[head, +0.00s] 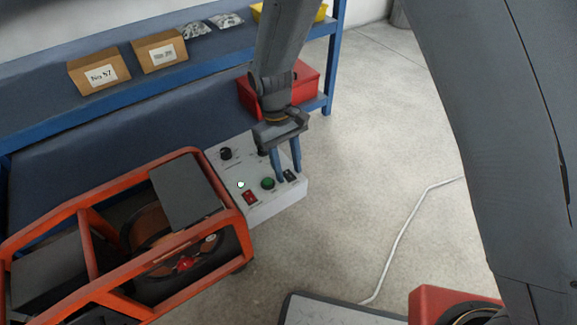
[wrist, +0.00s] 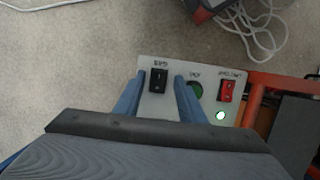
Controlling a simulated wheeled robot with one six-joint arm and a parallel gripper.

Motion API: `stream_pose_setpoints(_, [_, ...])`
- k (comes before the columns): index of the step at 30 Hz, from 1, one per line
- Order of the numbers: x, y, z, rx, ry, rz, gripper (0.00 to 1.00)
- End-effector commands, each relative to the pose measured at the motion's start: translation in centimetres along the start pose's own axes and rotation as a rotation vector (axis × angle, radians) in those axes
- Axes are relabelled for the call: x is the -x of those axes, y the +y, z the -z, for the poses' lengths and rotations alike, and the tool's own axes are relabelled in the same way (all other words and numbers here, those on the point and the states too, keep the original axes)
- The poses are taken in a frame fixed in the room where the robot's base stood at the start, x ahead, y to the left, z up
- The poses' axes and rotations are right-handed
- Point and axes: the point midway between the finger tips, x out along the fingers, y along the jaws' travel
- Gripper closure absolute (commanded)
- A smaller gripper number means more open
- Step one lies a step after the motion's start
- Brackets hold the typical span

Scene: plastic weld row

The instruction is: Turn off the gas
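A pale control box (head: 280,208) sits at the end of an orange-framed machine. Its panel has a black rocker switch (head: 290,176), a green button (head: 268,183), a red switch (head: 249,198), a lit pale-green lamp (head: 240,184) and a black knob (head: 226,153). My gripper (head: 286,174) points down over the panel, open and empty. In the wrist view the black rocker switch (wrist: 158,80) shows between its two blue fingers, nearer the left one. The green button (wrist: 196,89) is partly behind the right finger.
The orange frame (head: 92,216) holds a reel and dark boxes. A blue shelf (head: 60,133) behind carries cartons (head: 98,72) and bags. A red bin (head: 313,88) stands beyond my gripper. A white cable (head: 402,232) crosses open floor at right.

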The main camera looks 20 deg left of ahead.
Motion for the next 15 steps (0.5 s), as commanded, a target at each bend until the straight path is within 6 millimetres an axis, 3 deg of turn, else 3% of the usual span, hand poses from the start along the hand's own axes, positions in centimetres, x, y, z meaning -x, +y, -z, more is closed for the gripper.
stream_pose_setpoints(8, [0.1,0.2,-0.1,-0.002,0.0,0.0,0.64])
stream_pose_setpoints(15, [3.2,0.1,-0.1,-0.001,0.004,-0.001,0.64])
